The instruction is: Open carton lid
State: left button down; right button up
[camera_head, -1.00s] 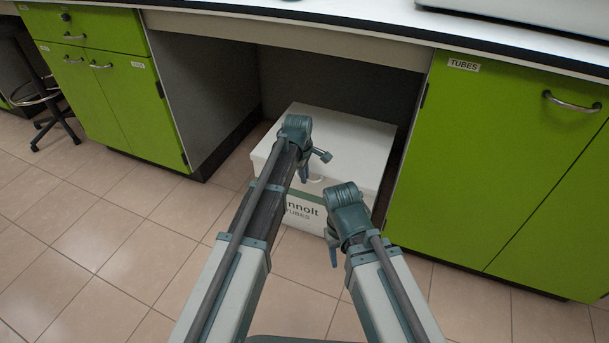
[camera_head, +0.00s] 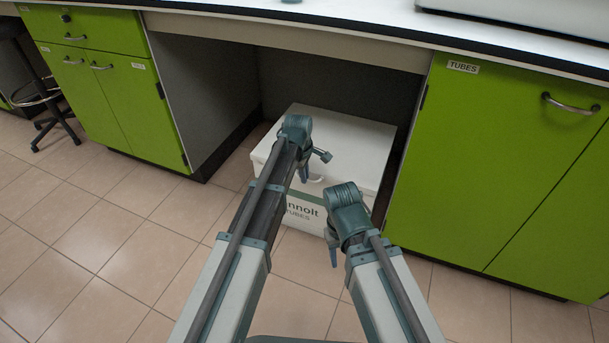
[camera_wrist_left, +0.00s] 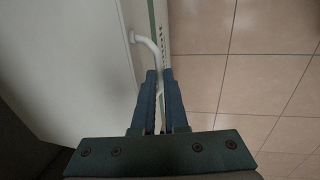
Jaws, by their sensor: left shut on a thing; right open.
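The white carton (camera_head: 270,148) stands on the floor under the counter, with a green band and "TUBES" print on its front. Its lid (camera_head: 350,140) lies closed on top. In the left wrist view the lid (camera_wrist_left: 70,60) fills the left side, and a curved white handle (camera_wrist_left: 147,43) sticks out from its edge. My left gripper (camera_wrist_left: 159,76) is shut on this handle; in the head view it sits at the lid's front edge, partly hidden by its own wrist. My right gripper (camera_head: 333,256) is open and empty in front of the carton's right front.
Green cabinets stand at the left (camera_head: 105,100) and right (camera_head: 500,160) of the recess. The tiled floor (camera_head: 90,250) at the left front is clear. A dark stool (camera_head: 40,95) stands far left.

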pick_arm(q)
jog(key=w+d+r+p, duration=0.1)
jog(key=w+r+p, duration=0.2)
jog(key=r+p, duration=0.6)
jog(key=w+d+r+p, duration=0.1)
jog(key=w+r+p, duration=0.2)
jog(key=r+p, duration=0.6)
jog(key=shift+r, duration=0.55)
jog(key=shift+w, duration=0.1)
jog(key=c, duration=0.9)
grip_release()
jog(key=shift+f, duration=0.1)
jog(key=shift+c, duration=0.2)
